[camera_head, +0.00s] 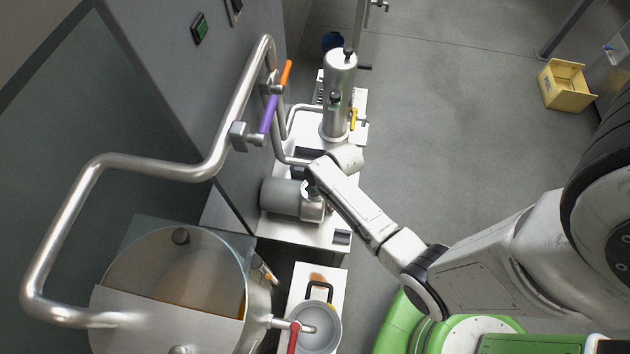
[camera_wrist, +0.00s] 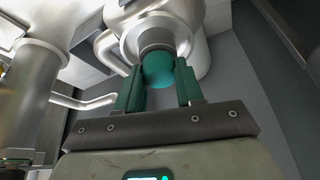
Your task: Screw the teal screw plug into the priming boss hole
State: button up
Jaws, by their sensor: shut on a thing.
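The teal screw plug (camera_wrist: 158,70) is between the two green fingers of my gripper (camera_wrist: 160,84) in the wrist view, and the gripper is shut on it. The plug's far end is at the grey ring of the priming boss (camera_wrist: 155,38) on a shiny metal housing. The hole itself is hidden behind the plug, and I cannot tell how deep the plug sits. In the head view my gripper (camera_head: 311,190) is at the grey cylindrical pump body (camera_head: 284,198), and my arm covers the plug and the boss there.
A tall steel cylinder (camera_head: 338,95) with a yellow handle stands behind the pump. A bent steel pipe (camera_head: 225,120) with orange and purple levers runs at left. A large round vessel (camera_head: 175,270) and a pot (camera_head: 315,330) are in front. A yellow crate (camera_head: 567,86) lies on open floor.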

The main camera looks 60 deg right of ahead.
jog(key=shift+m+h+p, duration=0.3)
jog(key=shift+m+h, duration=0.1)
jog(key=shift+m, duration=0.5)
jog(key=shift+m, duration=0.3)
jog(key=shift+m+h, duration=0.3)
jog(key=shift+m, duration=0.2)
jog(key=shift+a+m+h, duration=0.1)
jog(key=shift+m+h, duration=0.2)
jog(key=shift+m, duration=0.6)
